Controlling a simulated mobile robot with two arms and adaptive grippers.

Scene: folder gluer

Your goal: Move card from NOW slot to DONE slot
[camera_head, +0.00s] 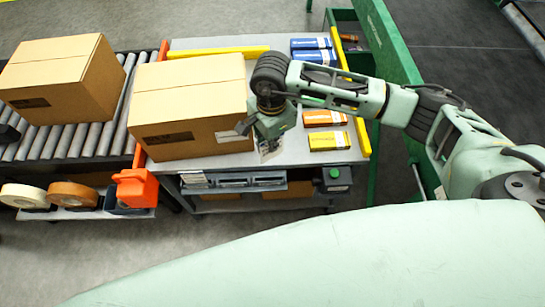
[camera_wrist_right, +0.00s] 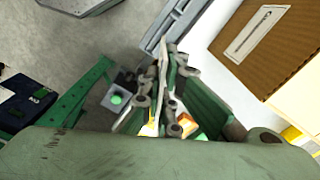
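My right gripper (camera_head: 268,150) points down at the front edge of the grey table, just right of the nearer cardboard box. In the right wrist view its fingers (camera_wrist_right: 164,75) are close together. A thin pale edge shows between them, but I cannot tell whether it is a card or part of a finger. A grey slotted rack (camera_head: 235,182) hangs under the table's front edge, and it also shows beyond the fingertips in the wrist view (camera_wrist_right: 172,22). I cannot read any NOW or DONE marking or make out a card for certain. My left gripper is not in view.
The nearer cardboard box (camera_head: 190,105) stands on the table (camera_head: 285,80); another box (camera_head: 65,80) sits on the roller conveyor. Blue cartons (camera_head: 313,50) and orange cartons (camera_head: 327,129) lie at the right. A green-button box (camera_head: 335,178) is right of the rack. Tape rolls (camera_head: 72,195) are lower left.

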